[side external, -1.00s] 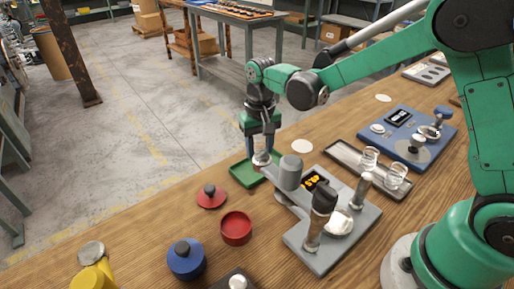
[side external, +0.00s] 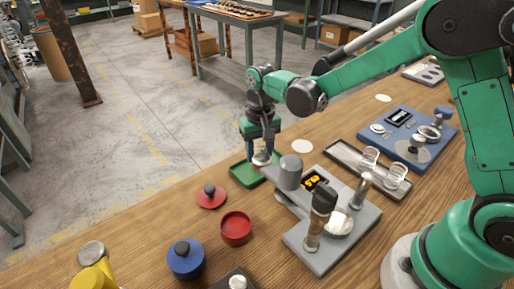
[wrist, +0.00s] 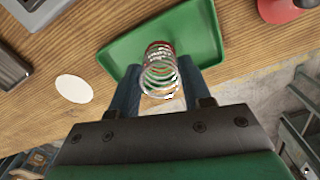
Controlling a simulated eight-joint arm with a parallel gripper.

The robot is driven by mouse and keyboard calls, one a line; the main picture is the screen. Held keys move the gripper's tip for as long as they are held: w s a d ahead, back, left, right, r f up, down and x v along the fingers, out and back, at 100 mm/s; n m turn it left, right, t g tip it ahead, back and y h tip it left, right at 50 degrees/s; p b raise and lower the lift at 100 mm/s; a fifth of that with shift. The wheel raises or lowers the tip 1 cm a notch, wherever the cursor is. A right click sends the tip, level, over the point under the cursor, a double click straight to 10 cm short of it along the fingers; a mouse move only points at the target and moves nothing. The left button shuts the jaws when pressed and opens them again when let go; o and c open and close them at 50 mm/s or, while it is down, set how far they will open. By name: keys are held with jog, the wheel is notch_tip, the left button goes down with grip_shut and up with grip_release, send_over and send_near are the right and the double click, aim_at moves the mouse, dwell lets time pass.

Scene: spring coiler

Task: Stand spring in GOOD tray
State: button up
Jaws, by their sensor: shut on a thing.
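The spring (wrist: 160,72) is a silvery coil with a reddish far end, held between the fingers of my gripper (wrist: 160,85) in the wrist view. My gripper is shut on it. The green tray (wrist: 205,40) lies under the spring on the wooden table. In the side view my gripper (side external: 262,155) points down over the green tray (side external: 243,175), with the spring's pale end just visible below the fingers. I cannot tell whether the spring touches the tray floor. No label on the tray is readable.
A grey coiler machine (side external: 335,225) with a display and a cylinder (side external: 290,172) stands close right of the green tray. A red lidded knob (side external: 211,196), a red bowl (side external: 236,228) and a blue pot (side external: 186,258) stand nearer. A long tray (side external: 350,160) with glass jars lies beyond the machine.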

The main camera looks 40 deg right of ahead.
jog(key=shift+f, duration=0.15)
jog(key=o, duration=1.3)
jog(key=shift+r, duration=4.5)
